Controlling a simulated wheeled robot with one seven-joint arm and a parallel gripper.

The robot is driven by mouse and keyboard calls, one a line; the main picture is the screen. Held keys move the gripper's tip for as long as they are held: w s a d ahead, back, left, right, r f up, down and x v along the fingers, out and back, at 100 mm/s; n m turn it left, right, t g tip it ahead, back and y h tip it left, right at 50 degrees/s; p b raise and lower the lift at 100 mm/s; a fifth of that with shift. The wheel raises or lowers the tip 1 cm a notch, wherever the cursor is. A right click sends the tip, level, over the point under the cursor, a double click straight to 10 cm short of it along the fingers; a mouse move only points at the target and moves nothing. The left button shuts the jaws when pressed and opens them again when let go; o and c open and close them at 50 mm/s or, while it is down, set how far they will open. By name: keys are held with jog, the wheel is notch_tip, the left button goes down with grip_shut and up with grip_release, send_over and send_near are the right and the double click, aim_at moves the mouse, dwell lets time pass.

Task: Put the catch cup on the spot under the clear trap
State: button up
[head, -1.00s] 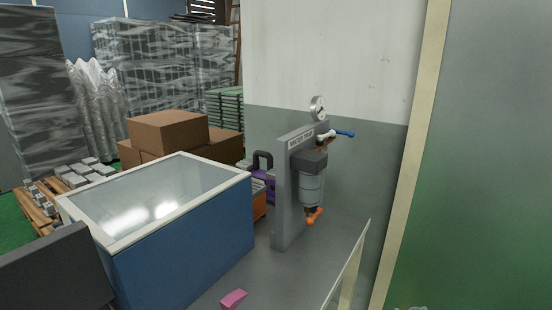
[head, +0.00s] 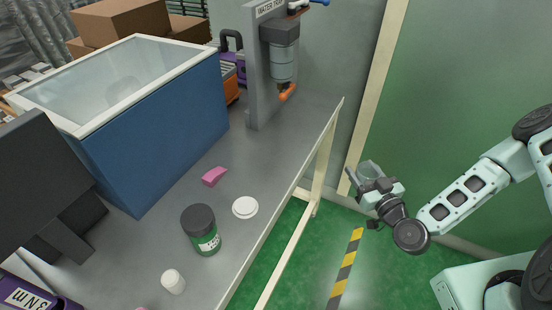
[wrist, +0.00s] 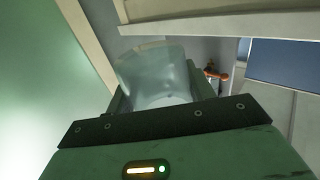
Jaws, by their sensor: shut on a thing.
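My gripper (head: 373,181) is shut on the catch cup (head: 370,172), a clear, see-through cup, out beyond the bench's right edge above the green floor. The cup also shows in the wrist view (wrist: 155,75), between the fingers. The clear trap (head: 284,62) hangs on a grey upright panel marked "WATER TRAP", left of and farther back than my gripper. Its orange outlet (head: 288,92) points down over the bench top. An orange piece (wrist: 216,74) right of the cup in the wrist view looks like this outlet. I cannot make out a marked spot below it.
The grey bench (head: 268,158) is bare near the panel. A blue glass-topped case (head: 160,135) stands to the left. A pink block (head: 214,176), a white disc (head: 245,208), a dark-lidded jar (head: 200,230) and a white-capped bottle (head: 173,281) stand nearer. A cream post (head: 385,90) rises behind.

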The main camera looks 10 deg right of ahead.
jog(key=w+a+r+n+g+y+b, duration=0.1)
jog(key=w+a+r+n+y, duration=0.1)
jog(key=a+r, duration=0.3)
jog(key=w+a+r+n+g+y+b, duration=0.2)
jog(key=a+r+y, duration=0.2)
jog(key=a, duration=0.7)
jog(key=w+a+r+n+g+y+b, duration=0.1)
jog(key=w+a+r+n+y, duration=0.1)
jog(key=a+r, duration=0.3)
jog(key=w+a, duration=0.1)
jog(key=a, duration=0.2)
jog(key=shift+r+g+y, duration=0.3)
jog(key=shift+g+y, duration=0.1)
jog(key=shift+f, duration=0.15)
notch_tip(320, 180, down, 9)
jog(key=shift+f, duration=0.2)
jog(key=shift+f+b, duration=0.1)
jog(key=shift+b, duration=0.2)
jog(key=shift+f, duration=0.15)
jog(key=o, duration=0.9)
jog(key=shift+o, duration=0.2)
